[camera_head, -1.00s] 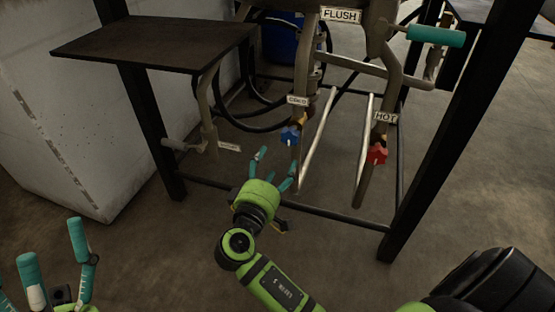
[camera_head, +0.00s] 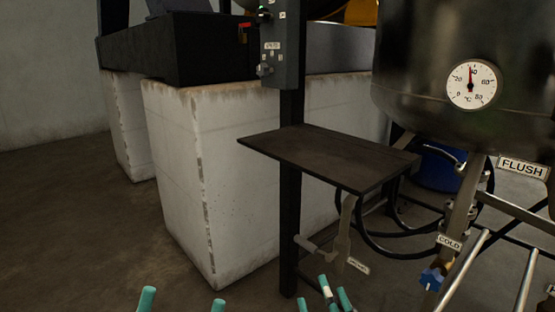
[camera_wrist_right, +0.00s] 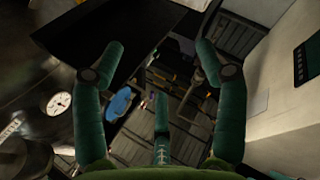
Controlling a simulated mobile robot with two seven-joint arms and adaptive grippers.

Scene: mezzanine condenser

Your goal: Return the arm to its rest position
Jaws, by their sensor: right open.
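My right gripper (camera_head: 323,296) shows only as teal fingertips at the bottom edge of the head view, in front of the dark stand; its arm is out of the frame. In the right wrist view my right gripper (camera_wrist_right: 160,62) has its fingers spread, with nothing held between them. My left gripper (camera_head: 183,303) shows as two teal fingertips, well apart, at the bottom edge of the head view; I see nothing between them, and the rest of it is cut off.
A dark shelf (camera_head: 330,155) juts out above the right gripper. A blue valve knob (camera_head: 433,277) under the COLD tag and steel pipes (camera_head: 463,270) stand at the right, below a tank with a gauge (camera_head: 472,84). A white block (camera_head: 235,160) stands behind; floor (camera_head: 80,220) at left is clear.

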